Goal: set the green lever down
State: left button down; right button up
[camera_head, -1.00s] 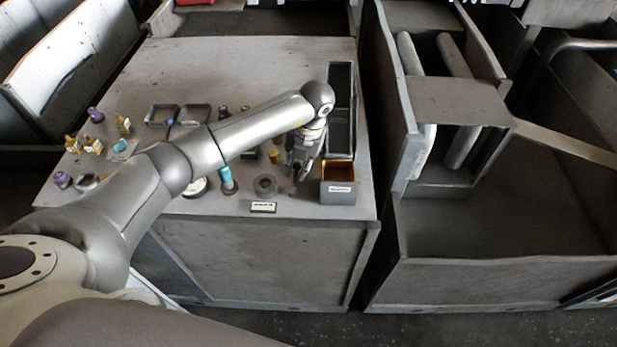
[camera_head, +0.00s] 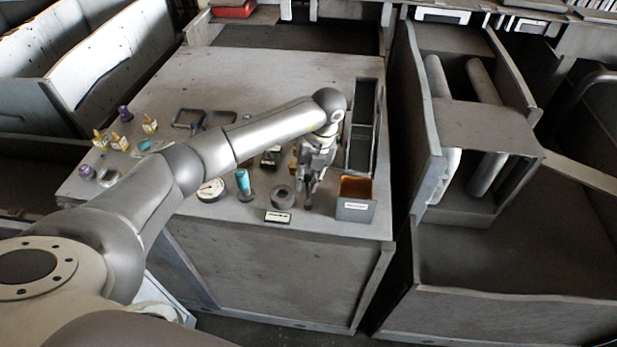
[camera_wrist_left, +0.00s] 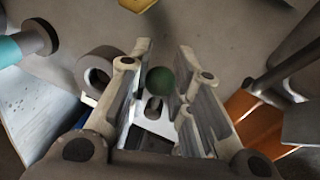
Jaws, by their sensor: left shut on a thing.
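My left gripper (camera_head: 309,192) points down over the front right part of the grey table, between a dark ring and an orange-lined bin. In the left wrist view the green lever (camera_wrist_left: 160,80) shows as a round dark green knob between the two fingers (camera_wrist_left: 163,55). The gripper is shut on it. The rest of the lever is mostly hidden, and I cannot tell whether it touches the table. My right gripper is not in view.
The dark ring (camera_head: 282,197) stands just left of the gripper, with a small label plate (camera_head: 277,217) in front. The orange-lined bin (camera_head: 355,209) is close on the right. A long dark tray (camera_head: 350,150) lies behind it. A teal-topped part (camera_head: 243,182) and a round gauge (camera_head: 211,190) stand further left.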

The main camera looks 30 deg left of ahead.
pick_arm(q)
jog(key=shift+a, duration=0.15)
jog(key=c, duration=1.5)
grip_release()
jog(key=shift+c, duration=0.2)
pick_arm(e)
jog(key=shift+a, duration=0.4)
